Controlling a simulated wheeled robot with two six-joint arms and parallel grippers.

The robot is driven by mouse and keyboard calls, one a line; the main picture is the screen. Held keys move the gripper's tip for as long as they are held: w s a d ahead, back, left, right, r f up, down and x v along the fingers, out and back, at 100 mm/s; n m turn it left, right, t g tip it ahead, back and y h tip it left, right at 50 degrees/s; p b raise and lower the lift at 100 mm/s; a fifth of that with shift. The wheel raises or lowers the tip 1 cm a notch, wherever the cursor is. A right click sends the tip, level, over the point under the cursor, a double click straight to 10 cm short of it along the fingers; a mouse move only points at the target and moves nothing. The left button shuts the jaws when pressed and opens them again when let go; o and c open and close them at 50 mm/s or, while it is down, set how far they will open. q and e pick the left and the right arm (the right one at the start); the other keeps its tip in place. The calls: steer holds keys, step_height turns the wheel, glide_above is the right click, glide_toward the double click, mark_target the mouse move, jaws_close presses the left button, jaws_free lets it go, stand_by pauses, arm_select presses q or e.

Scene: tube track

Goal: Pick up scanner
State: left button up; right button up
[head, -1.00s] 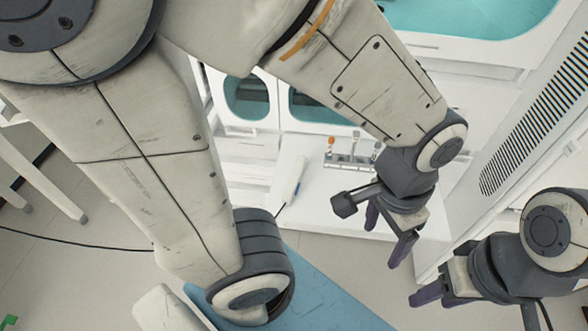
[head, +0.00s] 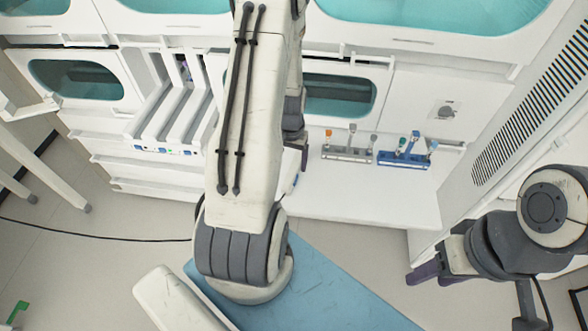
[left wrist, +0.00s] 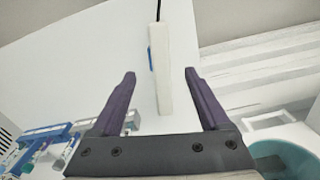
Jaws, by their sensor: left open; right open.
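The scanner is a long white handheld bar (left wrist: 161,65) with a blue button on its side and a black cable at its far end. In the left wrist view it lies on the white worktop, between the dark purple fingers of my left gripper (left wrist: 160,74). The fingers are apart and do not touch it. In the head view my left arm hides most of the scanner and the left gripper. My right gripper (head: 432,274) is open and empty at the lower right, away from the scanner.
A grey tube rack (head: 347,154) and a blue tube rack (head: 405,160) stand on the white worktop (head: 370,195) right of my left arm. White devices with small lights (head: 165,150) stand left of it. The worktop's front is clear.

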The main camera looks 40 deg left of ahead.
mark_target(292, 173)
arm_select(q)
steer(key=shift+w+f+p, duration=0.2)
steer(key=shift+f+p, duration=0.55)
steer(key=shift+f, duration=2.6)
